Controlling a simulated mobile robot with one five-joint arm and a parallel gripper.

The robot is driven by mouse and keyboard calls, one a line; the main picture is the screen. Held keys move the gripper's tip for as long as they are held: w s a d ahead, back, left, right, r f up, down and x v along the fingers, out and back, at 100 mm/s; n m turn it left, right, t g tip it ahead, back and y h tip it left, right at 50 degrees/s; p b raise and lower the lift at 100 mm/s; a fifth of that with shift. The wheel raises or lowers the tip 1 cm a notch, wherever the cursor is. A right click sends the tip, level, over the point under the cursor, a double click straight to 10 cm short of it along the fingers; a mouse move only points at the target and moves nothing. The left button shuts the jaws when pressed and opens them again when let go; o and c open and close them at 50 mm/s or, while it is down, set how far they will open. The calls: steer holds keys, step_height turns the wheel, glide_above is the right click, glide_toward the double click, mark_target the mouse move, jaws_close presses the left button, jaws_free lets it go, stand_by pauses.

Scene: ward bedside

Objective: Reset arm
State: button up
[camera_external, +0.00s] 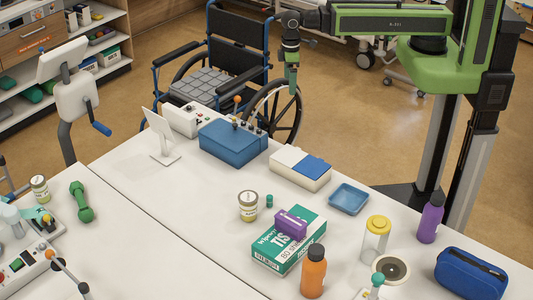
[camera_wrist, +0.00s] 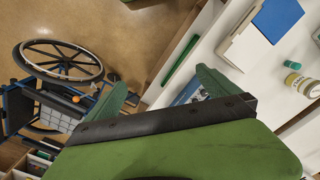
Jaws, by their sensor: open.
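My arm reaches out to the left across the top of the external view. My gripper (camera_external: 291,80) hangs from its end, above the wheelchair's wheel and beyond the far edge of the white table (camera_external: 185,205). In the wrist view, the two green fingers of my gripper (camera_wrist: 162,82) are spread apart with nothing between them. Floor and the table's edge show past the fingers.
A wheelchair (camera_external: 239,50) stands close behind the table, below and left of my gripper. A blue box (camera_external: 232,145), a white-and-blue box (camera_external: 300,168), a blue tray (camera_external: 349,198), a tissue box (camera_external: 289,245) and several bottles crowd the table's right part.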

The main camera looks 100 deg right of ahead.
steer(key=shift+s+d, duration=0.3)
steer(key=shift+d, duration=0.1)
steer(key=shift+f, duration=0.15)
step_height(320, 180, down, 6)
steer(key=b, duration=0.6)
steer(key=shift+f+b, duration=0.2)
steer(key=shift+b, duration=0.15)
